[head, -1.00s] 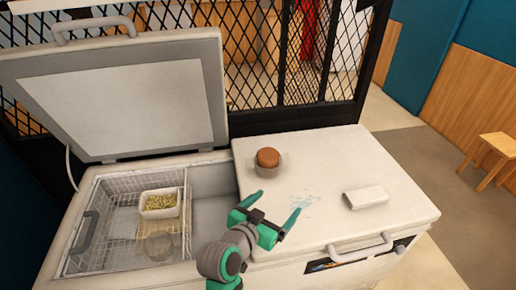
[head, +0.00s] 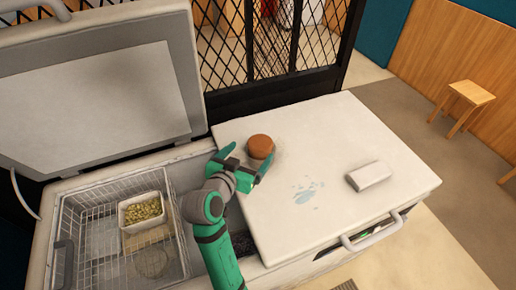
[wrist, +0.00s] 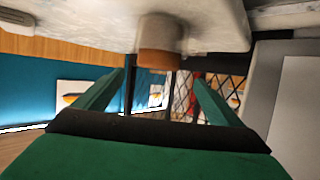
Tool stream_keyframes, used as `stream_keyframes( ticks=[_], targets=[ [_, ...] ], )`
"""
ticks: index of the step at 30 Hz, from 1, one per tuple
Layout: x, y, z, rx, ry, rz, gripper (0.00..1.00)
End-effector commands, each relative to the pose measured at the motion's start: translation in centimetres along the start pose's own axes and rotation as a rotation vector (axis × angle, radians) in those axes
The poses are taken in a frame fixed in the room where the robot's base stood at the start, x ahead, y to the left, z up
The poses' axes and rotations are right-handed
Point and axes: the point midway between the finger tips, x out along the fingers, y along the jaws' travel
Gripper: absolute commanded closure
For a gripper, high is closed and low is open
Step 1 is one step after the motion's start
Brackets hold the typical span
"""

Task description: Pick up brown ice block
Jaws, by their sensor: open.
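The brown ice block (head: 260,145) is a short round block. It sits on a pale round base on the closed right lid of the freezer (head: 330,130), near its back left. My gripper (head: 248,160) is open, with its fingers on either side of the block's near side in the head view. In the wrist view, which looks upside down, the brown ice block (wrist: 160,59) shows between and beyond the fingertips of my gripper (wrist: 164,78). The fingers are not closed on it. Part of the pale base is hidden by my gripper in the head view.
A white box-shaped item (head: 369,176) lies at the lid's right, beside a pale blue patch (head: 307,193). The open left compartment holds a wire basket (head: 80,215) with a tub of green-yellow bits (head: 141,211). The raised lid (head: 90,90) stands at left.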

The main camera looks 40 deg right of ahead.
Motion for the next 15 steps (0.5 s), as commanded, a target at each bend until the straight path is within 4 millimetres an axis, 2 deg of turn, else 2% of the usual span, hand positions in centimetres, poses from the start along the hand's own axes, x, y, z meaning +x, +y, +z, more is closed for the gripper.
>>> stream_keyframes(
  ticks=[3, 10, 15],
  targets=[
    [1.3, 0.1, 0.0, 0.001, -0.001, 0.001, 0.10],
    [2.8, 0.1, 0.0, 0.001, 0.000, 0.000, 0.10],
    [5.3, 0.2, 0.0, -0.001, -0.001, -0.001, 0.10]
  ],
)
